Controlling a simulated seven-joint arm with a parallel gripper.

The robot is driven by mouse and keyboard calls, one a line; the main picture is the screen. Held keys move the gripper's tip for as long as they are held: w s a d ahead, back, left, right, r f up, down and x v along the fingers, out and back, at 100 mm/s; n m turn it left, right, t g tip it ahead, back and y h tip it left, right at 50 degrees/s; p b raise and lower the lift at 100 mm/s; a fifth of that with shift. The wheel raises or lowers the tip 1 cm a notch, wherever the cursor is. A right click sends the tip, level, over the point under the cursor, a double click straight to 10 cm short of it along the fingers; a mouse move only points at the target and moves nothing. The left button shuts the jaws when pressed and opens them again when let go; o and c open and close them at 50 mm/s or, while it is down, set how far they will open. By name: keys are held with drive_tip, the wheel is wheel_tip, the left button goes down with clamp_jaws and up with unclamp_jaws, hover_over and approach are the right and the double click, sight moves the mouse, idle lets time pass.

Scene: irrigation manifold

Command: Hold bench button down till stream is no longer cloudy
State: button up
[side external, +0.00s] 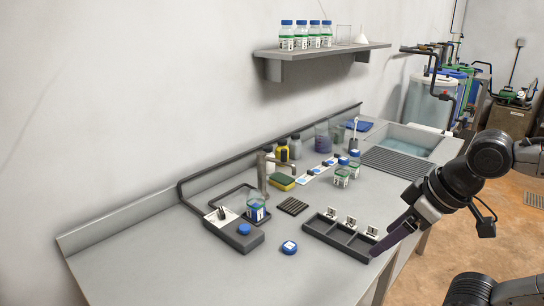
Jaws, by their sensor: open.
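The round blue bench button (244,229) sits on top of a grey box (240,241) near the front left of the bench. A grey tap (263,172) stands behind it. My gripper (376,252) has dark purple fingers pointing down and left. It is open, at the right end of the divided tray, well to the right of the button and apart from it.
A slotted black block (293,206), a yellow-green sponge (282,183) and small jars (341,178) stand behind. A sink (408,142) is at the back right. The front-left bench is clear.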

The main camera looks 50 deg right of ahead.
clamp_jaws()
idle(0.3)
idle(1.3)
